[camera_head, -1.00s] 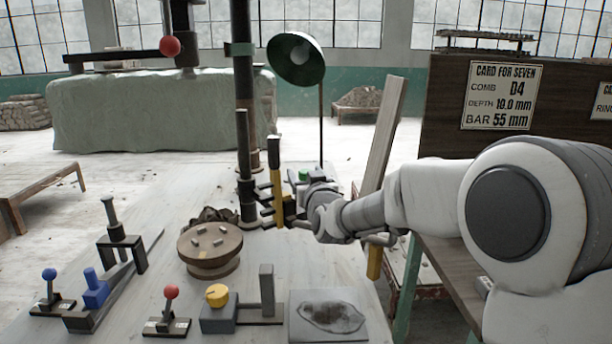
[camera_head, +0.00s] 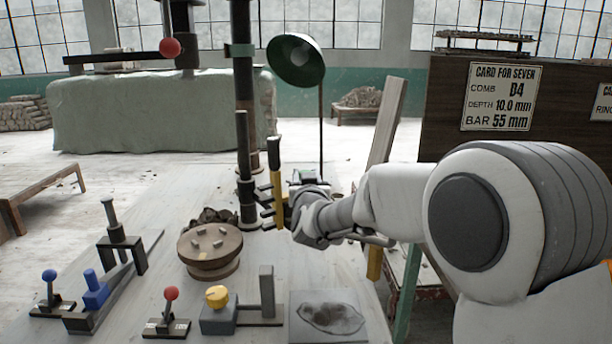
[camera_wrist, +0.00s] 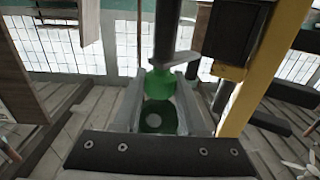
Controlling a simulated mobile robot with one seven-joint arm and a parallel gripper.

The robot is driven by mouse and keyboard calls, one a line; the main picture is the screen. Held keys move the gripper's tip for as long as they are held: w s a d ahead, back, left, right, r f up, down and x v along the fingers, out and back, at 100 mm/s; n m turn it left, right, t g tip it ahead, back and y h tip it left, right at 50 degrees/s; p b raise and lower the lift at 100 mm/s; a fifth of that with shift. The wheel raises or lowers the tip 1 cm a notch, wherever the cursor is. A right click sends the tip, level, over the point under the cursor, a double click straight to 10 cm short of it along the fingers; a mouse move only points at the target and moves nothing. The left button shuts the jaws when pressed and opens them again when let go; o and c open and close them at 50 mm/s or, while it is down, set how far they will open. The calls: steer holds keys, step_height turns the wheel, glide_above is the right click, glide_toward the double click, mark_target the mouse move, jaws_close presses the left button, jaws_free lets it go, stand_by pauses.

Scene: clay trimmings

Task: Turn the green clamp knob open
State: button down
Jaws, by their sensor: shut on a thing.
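The green clamp knob (camera_wrist: 160,84) shows in the wrist view between my fingertips, just below a dark vertical post (camera_wrist: 165,30). My gripper (camera_wrist: 160,80) is shut on it, one pale finger on each side. A green disc with a pale centre (camera_wrist: 157,118) shows between the fingers nearer the palm; I cannot tell whether it is part of the knob. In the head view my gripper (camera_head: 285,207) is beside the yellow upright bar (camera_head: 276,190) and the dark post, and my wrist hides most of the knob there.
A round wooden wheel (camera_head: 210,247) stands left of my gripper on the bench. In front are a yellow knob (camera_head: 217,297), a red-topped lever (camera_head: 171,294) and a blue-topped lever (camera_head: 49,276). A lamp (camera_head: 296,60) stands behind. A leaning plank (camera_head: 388,130) is close to my arm.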

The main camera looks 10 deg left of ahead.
steer(key=shift+a+r+m+h+p, duration=0.1)
steer(key=shift+r+m+h+p, duration=0.05)
steer(key=shift+m+h+p, duration=0.4)
steer(key=shift+h, duration=0.25)
steer(key=shift+c, duration=2.3)
jaws_free()
steer(key=shift+s, duration=0.2)
steer(key=s+d+p, duration=0.2)
steer(key=s+d, duration=0.1)
steer(key=s, duration=1.4)
steer(key=shift+w+d, duration=0.1)
